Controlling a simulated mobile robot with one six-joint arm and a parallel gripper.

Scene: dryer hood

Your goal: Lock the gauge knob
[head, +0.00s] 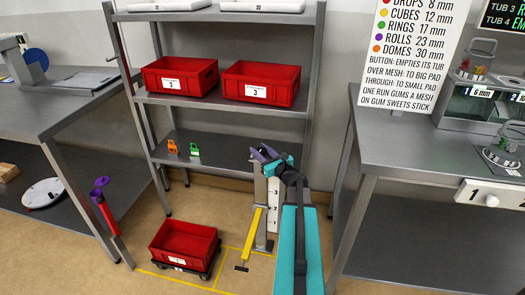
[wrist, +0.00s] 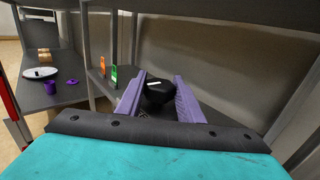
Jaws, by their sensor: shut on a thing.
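The gauge knob (wrist: 156,95) is black with a white mark on top. In the wrist view it sits between the two purple fingers of my gripper (wrist: 160,82), which are shut on it. In the head view my gripper (head: 265,153) is at the top of the grey gauge post (head: 261,205), and the knob is largely hidden by the fingers and wrist. A white scale plate (head: 274,205) with numbers stands beside the post, partly covered by my teal arm.
A yellow bar (head: 249,238) slopes down in front of the post. A rack (head: 225,100) with red bins is behind. An orange padlock-like tag (head: 173,147) and a green one (head: 195,152) are on its lower shelf.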

